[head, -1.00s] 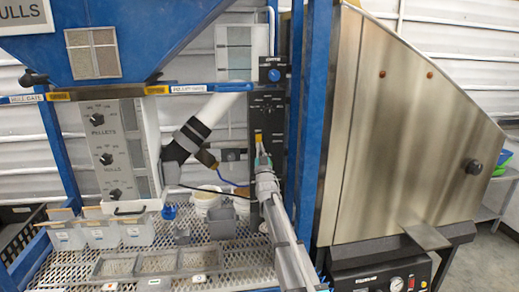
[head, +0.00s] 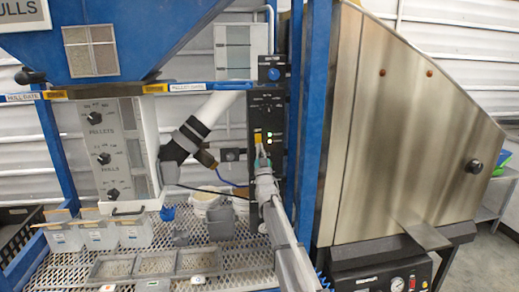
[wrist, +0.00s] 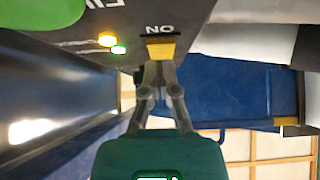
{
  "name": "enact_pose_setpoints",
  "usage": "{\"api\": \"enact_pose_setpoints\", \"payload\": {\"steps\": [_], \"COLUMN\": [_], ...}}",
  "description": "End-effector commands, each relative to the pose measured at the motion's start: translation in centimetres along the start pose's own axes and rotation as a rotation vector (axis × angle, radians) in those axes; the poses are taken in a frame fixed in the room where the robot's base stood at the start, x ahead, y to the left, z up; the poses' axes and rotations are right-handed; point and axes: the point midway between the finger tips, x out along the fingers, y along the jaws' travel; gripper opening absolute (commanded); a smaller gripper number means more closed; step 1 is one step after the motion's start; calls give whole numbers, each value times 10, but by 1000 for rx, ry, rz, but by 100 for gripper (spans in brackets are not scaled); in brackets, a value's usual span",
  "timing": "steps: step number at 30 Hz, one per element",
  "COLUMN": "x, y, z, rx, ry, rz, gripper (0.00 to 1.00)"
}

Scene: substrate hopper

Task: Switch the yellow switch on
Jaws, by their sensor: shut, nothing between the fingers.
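The yellow switch (head: 257,138) is on the tall black control panel (head: 266,109), left of the blue post. In the wrist view the yellow switch (wrist: 161,48) is beside an upside-down "ON" label (wrist: 160,29). My gripper (head: 260,153) is just below the switch in the head view. In the wrist view my gripper (wrist: 159,66) has its fingertips together at the switch's edge, with nothing held; they look in contact or very close. Small indicator lights (head: 269,139) glow on the panel beside the switch. The wrist view shows an amber light (wrist: 107,40) and a green light (wrist: 118,50).
A blue post (head: 312,120) and a steel hopper (head: 410,130) stand to the right. A green rounded thing (wrist: 40,12) shows in the wrist view.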

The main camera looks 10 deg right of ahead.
Motion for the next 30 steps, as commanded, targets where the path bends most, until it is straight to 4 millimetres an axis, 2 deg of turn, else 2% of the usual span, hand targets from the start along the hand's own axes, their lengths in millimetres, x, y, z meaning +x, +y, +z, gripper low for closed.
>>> {"api": "enact_pose_setpoints", "payload": {"steps": [6,30], "x": [-20,-101], "y": [5,6], "z": [-11,6], "rx": [-3,-4], "ry": [0,0], "rz": [4,5], "gripper": [0,0]}}
